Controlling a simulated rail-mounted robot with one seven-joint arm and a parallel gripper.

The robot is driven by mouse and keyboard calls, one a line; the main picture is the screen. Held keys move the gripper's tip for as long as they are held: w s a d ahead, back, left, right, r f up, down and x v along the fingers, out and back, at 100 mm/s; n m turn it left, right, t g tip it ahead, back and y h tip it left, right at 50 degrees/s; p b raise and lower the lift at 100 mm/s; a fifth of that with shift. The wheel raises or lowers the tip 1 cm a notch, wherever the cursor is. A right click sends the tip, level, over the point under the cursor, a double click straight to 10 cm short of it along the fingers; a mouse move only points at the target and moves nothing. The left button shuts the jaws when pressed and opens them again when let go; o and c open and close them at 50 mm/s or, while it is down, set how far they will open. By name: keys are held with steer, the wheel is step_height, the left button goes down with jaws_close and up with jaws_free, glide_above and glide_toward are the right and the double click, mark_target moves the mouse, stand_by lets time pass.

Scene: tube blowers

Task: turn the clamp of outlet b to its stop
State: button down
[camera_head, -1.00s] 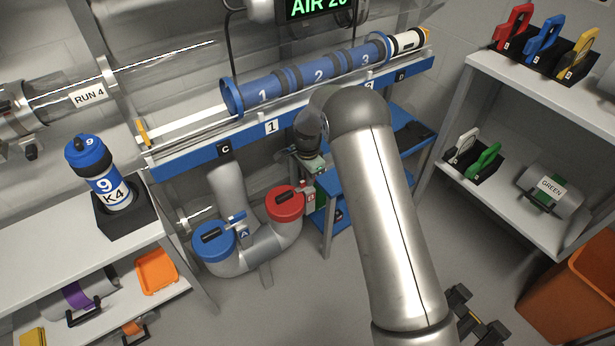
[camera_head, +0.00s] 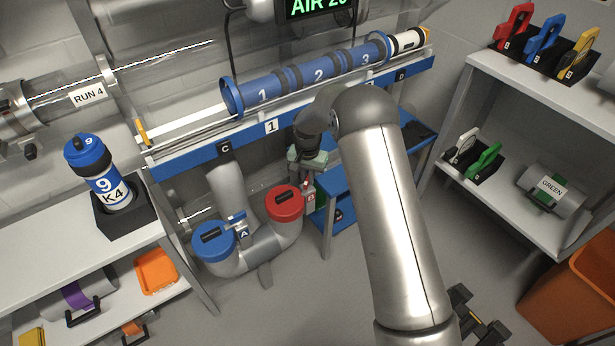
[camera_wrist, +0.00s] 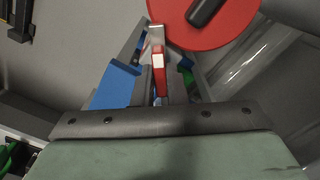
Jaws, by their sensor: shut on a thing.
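The red-capped outlet (camera_head: 285,203) is the right arm of the grey bent pipe, and its cap also shows at the top of the wrist view (camera_wrist: 208,25). Its clamp (camera_head: 309,196) is at the cap's right side. In the wrist view the clamp's red lever with a white patch (camera_wrist: 158,72) stands between my fingers. My gripper (camera_wrist: 160,90) is shut on this lever, just beside the red cap. In the head view my gripper (camera_head: 307,172) is small and partly hidden by my wrist. The clamp's exact angle and its stop cannot be made out.
The blue-capped outlet (camera_head: 214,240), with its tag A, stands to the left. The blue rail (camera_head: 200,152) with the clear tube runs above. A blue table (camera_head: 345,190) is close on the right. Shelves stand at both sides, and an orange bin (camera_head: 575,290) at lower right.

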mark_target(307, 179)
steer(key=n, duration=0.5)
steer(key=shift+n, duration=0.3)
steer(key=n, duration=0.4)
steer(key=shift+n, duration=0.3)
steer(key=c, duration=1.5)
jaws_free()
steer(key=shift+o, duration=0.2)
steer(key=shift+r, duration=0.15)
step_height(307, 179, up, 17)
steer(key=p, duration=0.2)
steer(key=shift+p, duration=0.3)
steer(key=shift+r, duration=0.1)
